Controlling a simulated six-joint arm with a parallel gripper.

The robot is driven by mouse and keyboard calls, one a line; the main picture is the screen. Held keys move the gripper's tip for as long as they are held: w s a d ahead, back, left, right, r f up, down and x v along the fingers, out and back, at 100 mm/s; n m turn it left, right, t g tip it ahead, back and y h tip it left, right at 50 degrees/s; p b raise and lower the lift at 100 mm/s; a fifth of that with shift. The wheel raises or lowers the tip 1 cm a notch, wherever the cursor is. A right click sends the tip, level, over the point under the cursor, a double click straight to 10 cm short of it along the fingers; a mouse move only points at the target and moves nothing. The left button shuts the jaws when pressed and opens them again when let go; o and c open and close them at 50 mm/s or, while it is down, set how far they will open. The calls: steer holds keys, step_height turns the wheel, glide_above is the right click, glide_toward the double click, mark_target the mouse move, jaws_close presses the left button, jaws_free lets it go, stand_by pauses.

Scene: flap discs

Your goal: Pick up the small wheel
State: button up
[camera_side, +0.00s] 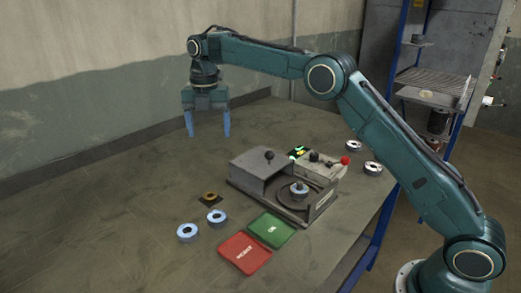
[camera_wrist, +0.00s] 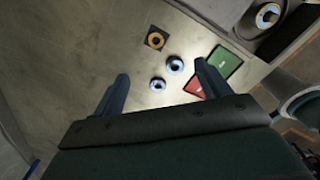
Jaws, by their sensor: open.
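Two blue-and-white wheels lie flat on the table, one at front left (camera_side: 187,232) and one just behind and to its right (camera_side: 216,217). In the wrist view they are the lower wheel (camera_wrist: 157,84) and the upper wheel (camera_wrist: 175,66); the lower looks a little smaller. An orange-brown ring (camera_side: 210,197) lies on a dark square pad behind them and also shows in the wrist view (camera_wrist: 155,40). I cannot tell for sure which is the small wheel. My gripper (camera_side: 208,134) is open and empty, pointing down high above the table behind these; its fingers show in the wrist view (camera_wrist: 162,70).
A grey fixture (camera_side: 262,172) with levers and a wheel (camera_side: 299,188) in it stands to the right. Green (camera_side: 271,230) and red (camera_side: 244,253) pads lie in front. Two more wheels (camera_side: 353,146) (camera_side: 373,168) lie at the right edge. The table's left side is clear.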

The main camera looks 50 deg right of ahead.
steer(key=s+d+m+y, duration=0.1)
steer(key=s+d+m, duration=0.3)
steer(key=d+m, duration=0.7)
steer(key=s+d+m, duration=0.5)
steer(key=d+m, duration=0.1)
steer(key=m, duration=0.8)
steer(key=s+d+m+y, duration=0.2)
steer(key=s+d+m, duration=0.2)
steer(key=s+m, duration=0.55)
steer(key=m+t+y, duration=0.1)
steer(key=m+t, duration=0.1)
steer(key=m, duration=1.2)
glide_above(299, 191)
steer(key=d, duration=0.4)
steer(key=shift+s+f, duration=0.2)
steer(key=shift+f, duration=6.35)
